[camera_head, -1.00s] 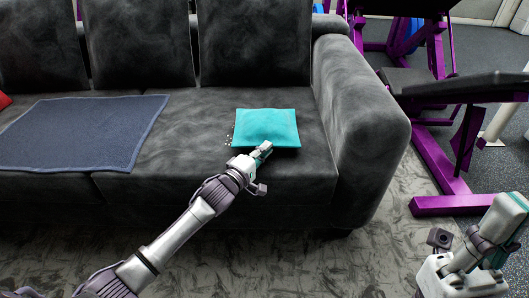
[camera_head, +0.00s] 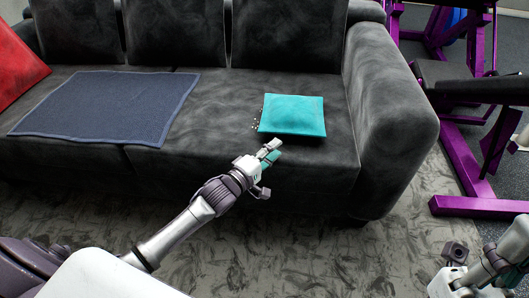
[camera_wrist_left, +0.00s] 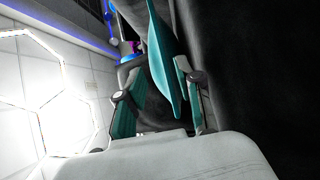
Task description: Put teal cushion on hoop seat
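The teal cushion (camera_head: 292,115) lies flat on the right end of the dark grey sofa's seat. My left gripper (camera_head: 273,151) is at the seat's front edge, just short of the cushion's near edge in the head view. In the left wrist view, its two teal-padded fingers (camera_wrist_left: 159,108) stand apart and open. The cushion (camera_wrist_left: 162,60) shows as a thin teal shape beyond and partly between them, close to the right finger; I cannot tell if they touch. Part of my right gripper (camera_head: 500,250) shows at the lower right, its finger state unclear. No hoop seat is recognisable.
The sofa (camera_head: 230,110) has a high right armrest (camera_head: 395,110). A blue-grey mat (camera_head: 105,105) covers its left seat, with a red cushion (camera_head: 15,60) beyond. Purple gym equipment (camera_head: 465,160) stands right of the sofa. Patterned floor (camera_head: 330,250) in front is clear.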

